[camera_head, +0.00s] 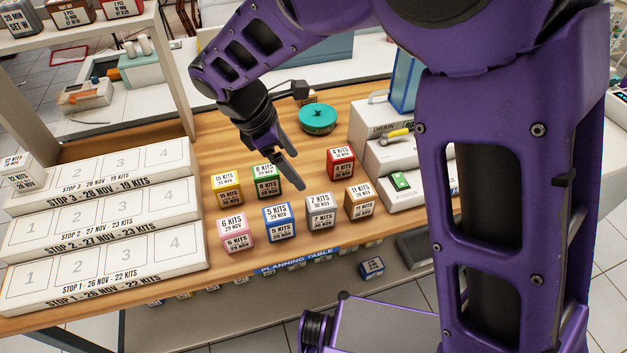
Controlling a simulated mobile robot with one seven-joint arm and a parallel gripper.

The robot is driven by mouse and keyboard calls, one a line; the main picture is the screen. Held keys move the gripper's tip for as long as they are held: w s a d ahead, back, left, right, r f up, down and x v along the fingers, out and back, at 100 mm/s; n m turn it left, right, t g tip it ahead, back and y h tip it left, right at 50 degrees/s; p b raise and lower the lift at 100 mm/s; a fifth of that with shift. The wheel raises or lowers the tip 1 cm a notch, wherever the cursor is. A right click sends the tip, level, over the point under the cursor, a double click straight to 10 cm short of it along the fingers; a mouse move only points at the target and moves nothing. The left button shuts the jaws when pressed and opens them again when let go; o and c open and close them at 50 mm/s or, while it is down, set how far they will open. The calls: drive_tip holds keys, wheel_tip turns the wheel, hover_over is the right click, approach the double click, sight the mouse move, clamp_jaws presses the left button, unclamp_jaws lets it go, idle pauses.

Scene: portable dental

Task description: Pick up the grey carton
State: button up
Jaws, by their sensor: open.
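The grey carton (321,214) stands on the wooden table in the front row, with a white label reading 7 KITS, 30 NOV. A blue carton (279,223) is to its left and a tan carton (359,201) to its right. My gripper (284,168) is open, pointing down above the table, up and left of the grey carton in the picture and apart from it. It partly covers the green carton (266,181). Nothing shows between its fingers.
Yellow (226,188), pink (236,234) and red (340,163) cartons stand nearby. White numbered stepped trays (100,235) fill the left. A teal round lid (317,118) lies behind, and white drawer units (400,165) stand right. Bare wood separates the cartons.

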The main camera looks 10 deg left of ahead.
sight(314, 204)
drive_tip(key=x, duration=0.3)
drive_tip(key=s+x, duration=0.1)
drive_tip(key=x, duration=0.3)
drive_tip(key=b+x, duration=0.1)
drive_tip(key=x, duration=0.3)
drive_tip(key=shift+s+a+f, duration=0.3)
drive_tip(key=shift+a, duration=0.05)
drive_tip(key=shift+b+x, duration=0.35)
drive_tip(key=shift+x, duration=2.8)
drive_tip(key=shift+w, duration=0.1)
drive_tip(key=shift+r, duration=0.15)
clamp_jaws()
